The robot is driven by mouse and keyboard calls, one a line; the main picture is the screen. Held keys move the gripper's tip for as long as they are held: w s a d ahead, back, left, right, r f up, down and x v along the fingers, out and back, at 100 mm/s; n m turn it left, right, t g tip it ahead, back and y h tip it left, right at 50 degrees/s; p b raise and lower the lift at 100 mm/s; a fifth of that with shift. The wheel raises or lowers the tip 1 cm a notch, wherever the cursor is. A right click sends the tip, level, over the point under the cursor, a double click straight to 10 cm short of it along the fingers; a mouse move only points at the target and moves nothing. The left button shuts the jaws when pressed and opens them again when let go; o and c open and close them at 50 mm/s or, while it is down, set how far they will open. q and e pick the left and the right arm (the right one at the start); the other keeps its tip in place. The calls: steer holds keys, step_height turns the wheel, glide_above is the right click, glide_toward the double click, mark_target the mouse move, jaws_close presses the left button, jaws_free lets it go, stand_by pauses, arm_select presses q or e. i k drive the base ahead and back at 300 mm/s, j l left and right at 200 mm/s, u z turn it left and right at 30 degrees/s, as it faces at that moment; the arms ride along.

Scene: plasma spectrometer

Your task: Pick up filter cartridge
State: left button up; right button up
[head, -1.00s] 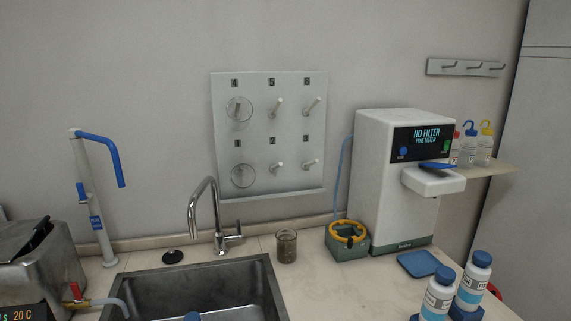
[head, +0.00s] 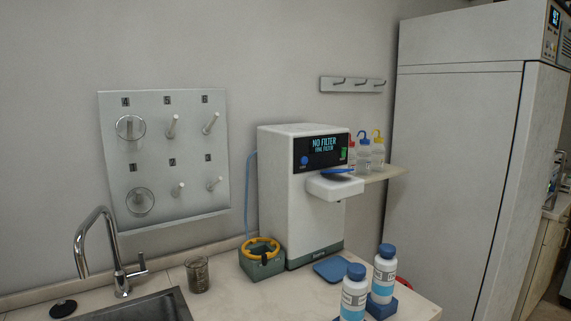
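I cannot tell for certain which thing is the filter cartridge. A white dispenser machine (head: 282,205) stands on the counter, and its screen (head: 322,144) reads "NO FILTER" with a smaller line that seems to say "FINE FILTER". A blue piece (head: 338,171) lies on top of its jutting spout. Left of the machine's foot, a green box (head: 262,268) holds a yellow ring (head: 262,245) with a dark part at its front. A thin blue tube runs down behind the box. Neither of my grippers is in view.
Two white bottles with blue caps (head: 353,295) (head: 383,274) stand at the front right near a blue pad (head: 331,270). A beaker (head: 198,275), tap (head: 106,250) and sink (head: 150,307) are at left. A peg board (head: 165,160) hangs above. A tall cabinet (head: 455,180) stands right.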

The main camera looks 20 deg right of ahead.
mark_target(381, 303)
steer(key=k+l+z, duration=0.15)
steer(key=l, duration=0.2)
steer(key=k+l+z, duration=0.2)
steer(key=l, duration=0.2)
steer(key=l+z, duration=0.15)
steer(key=l, duration=0.2)
